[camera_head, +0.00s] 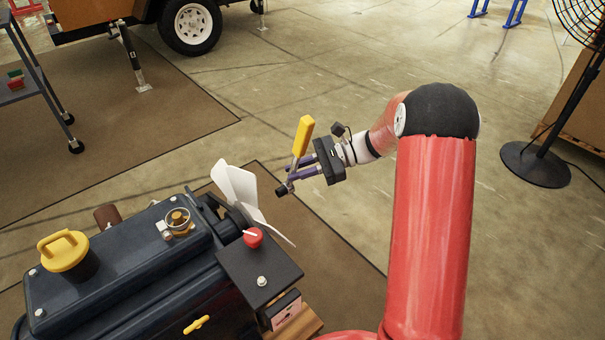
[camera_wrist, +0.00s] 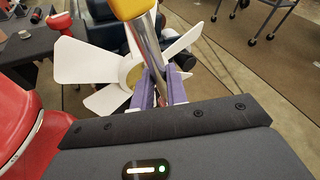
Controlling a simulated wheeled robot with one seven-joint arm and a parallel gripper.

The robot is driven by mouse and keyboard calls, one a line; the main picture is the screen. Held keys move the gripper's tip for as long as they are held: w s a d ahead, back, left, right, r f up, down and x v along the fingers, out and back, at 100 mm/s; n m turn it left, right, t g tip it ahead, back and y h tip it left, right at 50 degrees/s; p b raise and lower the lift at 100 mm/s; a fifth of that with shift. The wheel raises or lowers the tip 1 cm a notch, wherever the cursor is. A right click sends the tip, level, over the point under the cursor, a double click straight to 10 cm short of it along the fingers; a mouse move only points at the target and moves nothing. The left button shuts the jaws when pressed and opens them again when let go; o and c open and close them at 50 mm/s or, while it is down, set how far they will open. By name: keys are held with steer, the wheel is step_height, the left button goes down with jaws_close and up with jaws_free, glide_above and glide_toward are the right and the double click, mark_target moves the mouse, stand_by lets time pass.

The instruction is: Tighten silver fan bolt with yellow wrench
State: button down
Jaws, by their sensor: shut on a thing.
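My gripper (camera_head: 300,170) is shut on the yellow wrench and holds it in the air, to the right of the white fan and apart from it. The yellow wrench (camera_head: 303,136) has a yellow handle pointing up and a dark head below the fingers. In the wrist view the wrench (camera_wrist: 146,38) shows its yellow handle at the top and a silver shaft between the purple fingers (camera_wrist: 160,88). The white fan (camera_head: 238,190) is mounted on the end of the dark engine. It also shows in the wrist view (camera_wrist: 85,65), behind the wrench. The silver fan bolt is not clearly visible.
The dark engine (camera_head: 130,262) carries a yellow cap (camera_head: 63,250) and a red knob (camera_head: 253,237). A black stand fan (camera_head: 545,150) stands at the right. A shelf cart (camera_head: 20,92) is at the far left. Open floor lies beyond my gripper.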

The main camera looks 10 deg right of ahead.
steer(key=shift+s+a, duration=0.7)
steer(key=shift+a, duration=0.3)
steer(key=shift+s+a, duration=0.65)
steer(key=shift+a, duration=0.3)
steer(key=shift+s+a, duration=0.55)
steer(key=shift+a, duration=0.2)
stand_by(0.4)
steer(key=c, duration=2)
jaws_free()
jaws_close()
steer(key=shift+r, duration=0.1)
steer(key=shift+w+a+r+m+h, duration=0.15)
steer(key=shift+w+a+m+h, duration=0.15)
steer(key=shift+w+a+m, duration=0.1)
